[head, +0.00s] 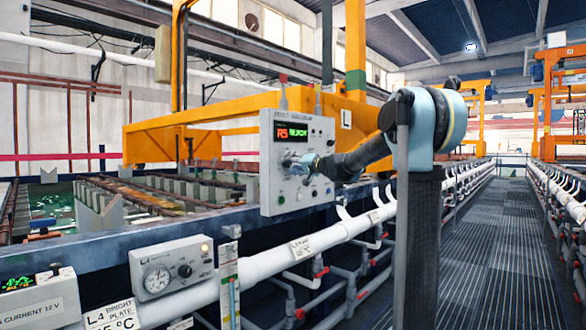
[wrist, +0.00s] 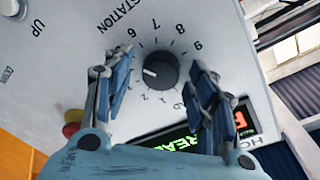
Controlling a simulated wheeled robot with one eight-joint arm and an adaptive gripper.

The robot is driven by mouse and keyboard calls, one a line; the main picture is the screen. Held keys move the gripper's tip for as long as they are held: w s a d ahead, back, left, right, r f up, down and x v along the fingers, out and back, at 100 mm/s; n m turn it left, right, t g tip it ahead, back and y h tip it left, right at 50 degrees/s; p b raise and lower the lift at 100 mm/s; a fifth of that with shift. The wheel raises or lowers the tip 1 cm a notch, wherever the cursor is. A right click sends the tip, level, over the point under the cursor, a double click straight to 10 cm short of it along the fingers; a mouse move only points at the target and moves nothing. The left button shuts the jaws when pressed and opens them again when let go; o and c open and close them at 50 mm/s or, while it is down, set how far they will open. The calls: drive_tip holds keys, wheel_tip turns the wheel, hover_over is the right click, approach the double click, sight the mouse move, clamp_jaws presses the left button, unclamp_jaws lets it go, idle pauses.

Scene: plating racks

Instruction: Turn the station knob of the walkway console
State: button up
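The walkway console (head: 268,185) is a grey upright panel with a display (head: 291,132) of red and green characters. In the wrist view the station knob (wrist: 163,69) is round and black, ringed by numbers under the word STATION. Its white pointer mark faces left in that picture; the number it meets is partly hidden. My gripper (head: 306,164) is at the console's face. In the wrist view my gripper (wrist: 160,77) is open, one finger on each side of the knob, with visible gaps to it. In the head view my gripper hides the knob.
A red button (wrist: 72,123) and UP and DOWN controls (wrist: 12,8) share the panel. White pipes (head: 270,262) and a smaller gauge box (head: 172,265) lie below and in front of the console. The grated walkway (head: 490,240) at right is clear.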

drive_tip(key=c, duration=0.8)
drive_tip(key=shift+d, duration=0.15)
drive_tip(key=shift+c, duration=0.2)
drive_tip(key=shift+m, duration=0.4)
drive_tip(key=shift+r+m, duration=0.15)
drive_tip(key=shift+m, duration=2.35)
drive_tip(key=o, duration=1.1)
drive_tip(key=shift+w, duration=0.15)
drive_tip(key=shift+c, duration=0.2)
